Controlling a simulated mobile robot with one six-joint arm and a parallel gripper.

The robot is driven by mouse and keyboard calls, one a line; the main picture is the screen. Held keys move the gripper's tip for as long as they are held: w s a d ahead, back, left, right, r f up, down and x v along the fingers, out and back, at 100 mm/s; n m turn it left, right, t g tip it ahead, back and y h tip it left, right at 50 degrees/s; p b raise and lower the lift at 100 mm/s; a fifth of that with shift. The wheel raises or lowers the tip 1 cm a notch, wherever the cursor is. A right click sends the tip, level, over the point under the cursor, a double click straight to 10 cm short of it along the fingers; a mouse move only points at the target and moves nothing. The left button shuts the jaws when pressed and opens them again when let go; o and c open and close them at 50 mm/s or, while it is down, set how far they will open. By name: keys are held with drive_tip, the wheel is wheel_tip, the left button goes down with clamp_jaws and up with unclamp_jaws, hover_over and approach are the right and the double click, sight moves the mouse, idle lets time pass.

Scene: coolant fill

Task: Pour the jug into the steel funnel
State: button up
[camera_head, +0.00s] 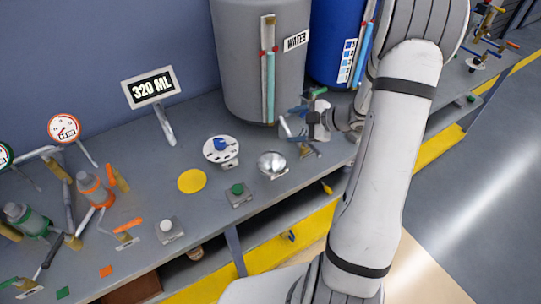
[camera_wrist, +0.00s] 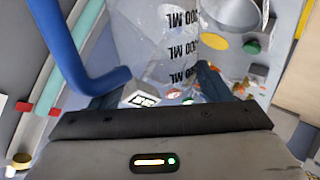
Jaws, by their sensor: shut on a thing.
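A clear jug (camera_wrist: 160,40) with black ML markings fills the middle of the wrist view. My gripper (camera_wrist: 155,92) is shut on the jug, with dark fingers on either side of its near end. In the head view my gripper (camera_head: 316,126) is in front of the grey tank, up and right of the steel funnel; the jug is hard to make out there. The steel funnel (camera_head: 272,162) is a shiny bowl at the bench. It also shows in the wrist view (camera_wrist: 232,12), near the jug's far right side. The liquid level in the jug is unclear.
A grey WATER tank (camera_head: 240,70) and a blue tank (camera_head: 335,45) stand behind. A display (camera_head: 150,87) reads 320 ML. A white dial (camera_head: 221,151), a green button (camera_head: 238,189) and a yellow disc (camera_head: 192,181) lie left of the funnel. A blue bent bar (camera_wrist: 70,50) is left of the jug.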

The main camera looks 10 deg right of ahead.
sight(301, 118)
drive_tip(key=shift+w+d+r+m+y+p, duration=0.2)
drive_tip(key=shift+d+r+m+y+p, duration=0.4)
drive_tip(key=shift+p, duration=0.6)
drive_tip(key=shift+w+d+r+y+p, duration=0.1)
drive_tip(key=shift+w+d+y+p, duration=0.1)
drive_tip(key=shift+d+y+p, duration=0.45)
drive_tip(key=d+m+y, duration=0.1)
drive_tip(key=d+y+b, duration=0.1)
drive_tip(key=d, duration=0.1)
drive_tip(key=w+d+f+m+y, duration=0.1)
drive_tip(key=shift+w+d+m, duration=0.1)
drive_tip(key=shift+d+m, duration=0.05)
drive_tip(key=shift+m, duration=0.15)
drive_tip(key=shift+w+d+r+m+t+y+b, duration=0.1)
drive_tip(key=shift+d+r+m+t+y+b, duration=0.1)
drive_tip(key=shift+d+m+y, duration=0.2)
drive_tip(key=shift+w+d+r+m+t+y+b, duration=0.1)
drive_tip(key=shift+d+m+t+y, duration=0.15)
drive_tip(key=shift+d, duration=0.2)
drive_tip(key=shift+f, duration=0.1)
